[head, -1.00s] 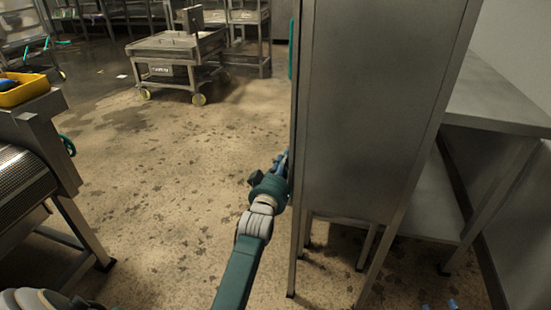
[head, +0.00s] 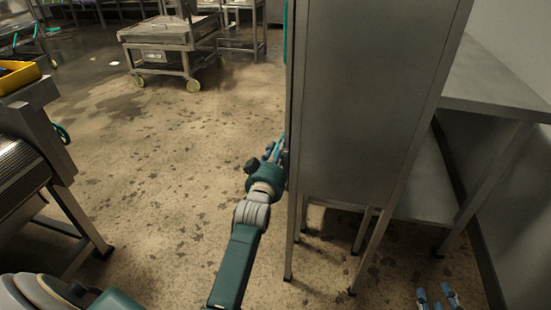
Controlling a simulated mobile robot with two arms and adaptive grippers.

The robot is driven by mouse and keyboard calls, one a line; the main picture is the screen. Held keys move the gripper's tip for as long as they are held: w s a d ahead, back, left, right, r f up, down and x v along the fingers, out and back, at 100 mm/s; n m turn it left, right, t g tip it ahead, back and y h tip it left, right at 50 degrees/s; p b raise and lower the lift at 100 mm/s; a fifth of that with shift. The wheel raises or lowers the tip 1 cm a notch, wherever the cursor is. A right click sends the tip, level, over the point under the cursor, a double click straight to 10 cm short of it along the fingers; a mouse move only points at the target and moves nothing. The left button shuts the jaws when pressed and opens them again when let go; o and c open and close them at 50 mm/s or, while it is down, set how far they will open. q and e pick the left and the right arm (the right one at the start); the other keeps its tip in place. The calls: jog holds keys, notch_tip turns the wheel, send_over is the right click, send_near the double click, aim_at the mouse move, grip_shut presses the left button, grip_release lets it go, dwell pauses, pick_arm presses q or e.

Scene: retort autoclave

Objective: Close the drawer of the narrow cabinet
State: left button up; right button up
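The narrow cabinet (head: 375,95) is a tall grey metal box on thin legs, right of the middle. I see its broad side; its front faces left and is nearly edge-on, so the drawer and how far it stands out cannot be made out. A teal strip, perhaps a handle, shows at the front's upper edge. My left gripper (head: 275,150) is at the lower part of this front, close beside or touching it. Its fingers are small and overlap, so their opening is unclear. My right gripper (head: 437,298) is low at the bottom edge, its blue fingers apart and empty.
A metal table (head: 495,85) with a lower shelf stands right of the cabinet along the wall. A roller machine (head: 30,165) with a yellow bin (head: 22,78) is at left. A wheeled cart (head: 170,45) stands at the back. The speckled floor between is clear.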

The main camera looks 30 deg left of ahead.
pick_arm(q)
jog(key=v, duration=1.1)
